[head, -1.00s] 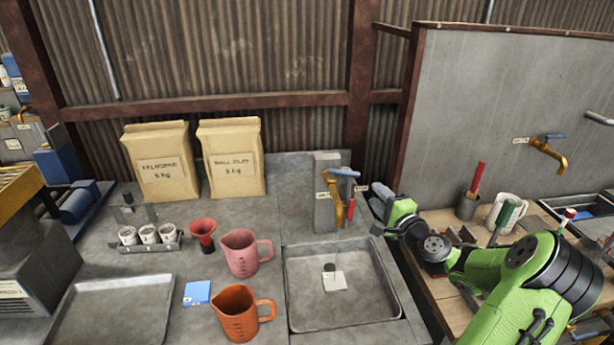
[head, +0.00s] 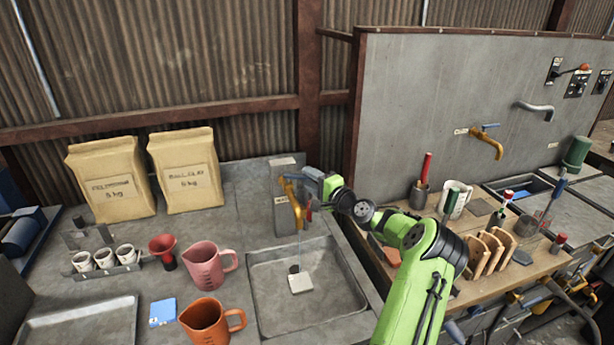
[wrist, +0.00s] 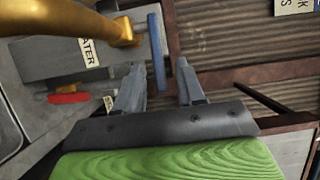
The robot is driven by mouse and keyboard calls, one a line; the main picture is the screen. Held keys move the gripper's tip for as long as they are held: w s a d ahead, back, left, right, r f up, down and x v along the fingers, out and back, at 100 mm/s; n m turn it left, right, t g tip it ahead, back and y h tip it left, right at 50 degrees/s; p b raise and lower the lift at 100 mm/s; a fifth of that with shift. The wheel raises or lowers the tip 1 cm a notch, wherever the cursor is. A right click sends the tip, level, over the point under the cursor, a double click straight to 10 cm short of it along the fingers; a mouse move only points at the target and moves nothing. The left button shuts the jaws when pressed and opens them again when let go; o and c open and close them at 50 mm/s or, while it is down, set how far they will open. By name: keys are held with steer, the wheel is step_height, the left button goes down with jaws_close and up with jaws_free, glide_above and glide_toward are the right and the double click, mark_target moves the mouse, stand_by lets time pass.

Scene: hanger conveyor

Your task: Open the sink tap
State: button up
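The sink tap (head: 290,196) is a gold spout on a grey block behind the sink (head: 305,290). In the wrist view its gold spout (wrist: 95,22) is at top left, beside a WATER label. A blue lever (wrist: 153,40) reaches down between the fingers of my gripper (wrist: 159,68). The gripper is open, with a gap visible on each side of the lever. A red handle (wrist: 68,98) is left of the fingers. In the head view my gripper (head: 314,183) is right beside the tap and partly hides the lever.
An orange jug (head: 205,322) and a pink jug (head: 203,266) stand left of the sink. Two paper sacks (head: 186,170) stand behind. A wooden bench (head: 455,285) with tools is on the right, below a grey panel (head: 430,100) with another gold tap (head: 487,146).

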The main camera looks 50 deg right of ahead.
steer(key=shift+w+d, duration=0.1)
steer(key=shift+w, duration=0.85)
jaws_close()
